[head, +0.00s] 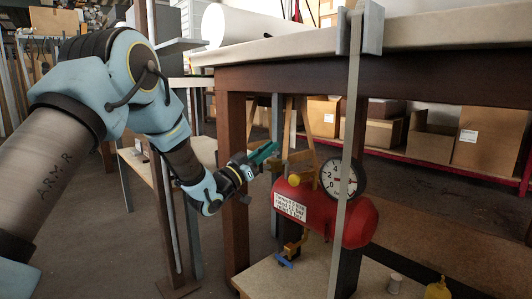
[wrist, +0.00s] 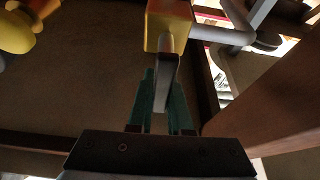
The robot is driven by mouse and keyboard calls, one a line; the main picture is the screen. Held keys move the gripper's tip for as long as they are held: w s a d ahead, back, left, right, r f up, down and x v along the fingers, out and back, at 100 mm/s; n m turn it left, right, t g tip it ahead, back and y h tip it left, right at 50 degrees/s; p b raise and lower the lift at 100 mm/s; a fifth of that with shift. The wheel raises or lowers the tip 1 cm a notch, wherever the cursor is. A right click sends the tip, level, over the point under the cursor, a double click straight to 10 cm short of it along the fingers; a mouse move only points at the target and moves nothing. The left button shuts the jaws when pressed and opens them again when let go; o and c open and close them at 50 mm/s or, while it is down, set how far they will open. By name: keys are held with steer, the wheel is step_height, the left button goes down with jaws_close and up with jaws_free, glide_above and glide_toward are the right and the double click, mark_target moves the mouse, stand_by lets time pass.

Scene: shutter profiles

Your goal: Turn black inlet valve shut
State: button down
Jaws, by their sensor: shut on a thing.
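My gripper (head: 264,153) reaches in from the left, level with the top of the red tank (head: 345,215). In the wrist view its teal fingers (wrist: 161,98) are shut on a dark grey lever (wrist: 166,82), which looks like the handle of the black inlet valve. The lever runs from the brass-yellow valve body (wrist: 168,24) straight toward my gripper. A grey pipe (wrist: 215,33) leaves the valve body to the right. In the head view the brass valve (head: 301,158) sits just right of my fingertips; the lever is mostly hidden there.
A round gauge (head: 341,177) and a yellow knob (head: 294,181) sit on the tank. A blue-handled valve (head: 286,261) hangs below it. A workbench (head: 430,75) overhangs the tank. A thin upright post (head: 346,150) stands in front. A yellow object (head: 437,290) is at the bottom right.

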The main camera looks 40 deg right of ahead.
steer(key=shift+s+m+g, duration=0.2)
steer(key=shift+m+g, duration=0.2)
steer(key=shift+m, duration=0.1)
steer(key=shift+f, duration=0.1)
steer(key=c, duration=0.8)
jaws_free()
steer(key=shift+c, duration=0.2)
steer(key=p+v, duration=0.2)
steer(key=v, duration=0.8)
steer(key=shift+a+f+p, duration=0.15)
steer(key=shift+a+p, duration=0.25)
